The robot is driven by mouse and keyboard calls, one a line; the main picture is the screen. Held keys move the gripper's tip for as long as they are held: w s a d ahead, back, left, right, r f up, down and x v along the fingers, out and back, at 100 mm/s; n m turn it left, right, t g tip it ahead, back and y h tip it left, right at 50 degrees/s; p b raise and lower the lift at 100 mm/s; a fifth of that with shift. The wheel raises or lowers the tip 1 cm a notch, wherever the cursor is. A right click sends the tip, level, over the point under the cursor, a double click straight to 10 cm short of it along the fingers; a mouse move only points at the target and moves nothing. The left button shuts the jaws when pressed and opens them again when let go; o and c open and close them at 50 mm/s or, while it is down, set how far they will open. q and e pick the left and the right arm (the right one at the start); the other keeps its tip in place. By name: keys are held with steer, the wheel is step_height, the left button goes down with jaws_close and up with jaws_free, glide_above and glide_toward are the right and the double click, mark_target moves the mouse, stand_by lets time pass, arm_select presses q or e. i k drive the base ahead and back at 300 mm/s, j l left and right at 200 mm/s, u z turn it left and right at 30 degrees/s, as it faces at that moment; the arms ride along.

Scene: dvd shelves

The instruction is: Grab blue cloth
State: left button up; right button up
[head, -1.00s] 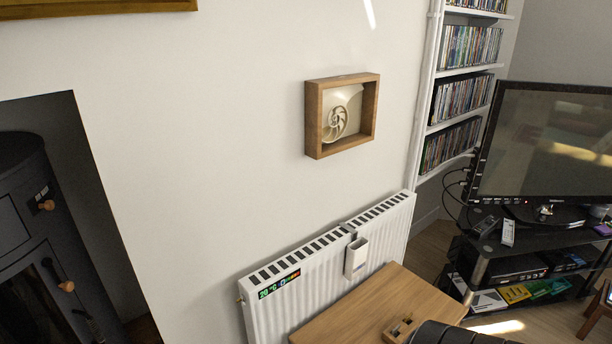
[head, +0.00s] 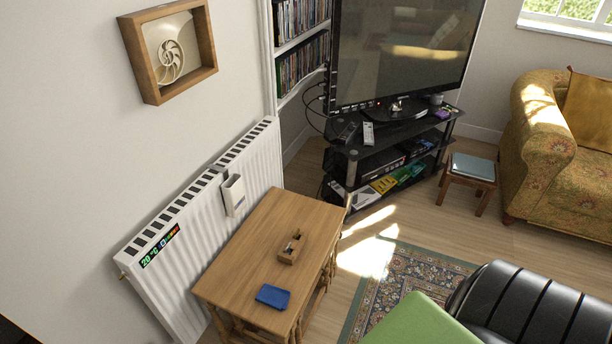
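The blue cloth (head: 273,296) lies folded and flat on the near end of a wooden side table (head: 236,256) in the head view. Nothing covers it. Neither of my grippers shows in the head view, so I cannot see their state.
A wooden block-like object (head: 291,246) sits on the table behind the cloth. A white radiator (head: 205,222) stands along the table's left side. A black ribbed chair (head: 535,305) and a green surface (head: 422,322) are at the lower right. A TV stand (head: 350,155) is beyond.

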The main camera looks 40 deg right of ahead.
mark_target(277, 297)
steer(key=z, duration=0.9)
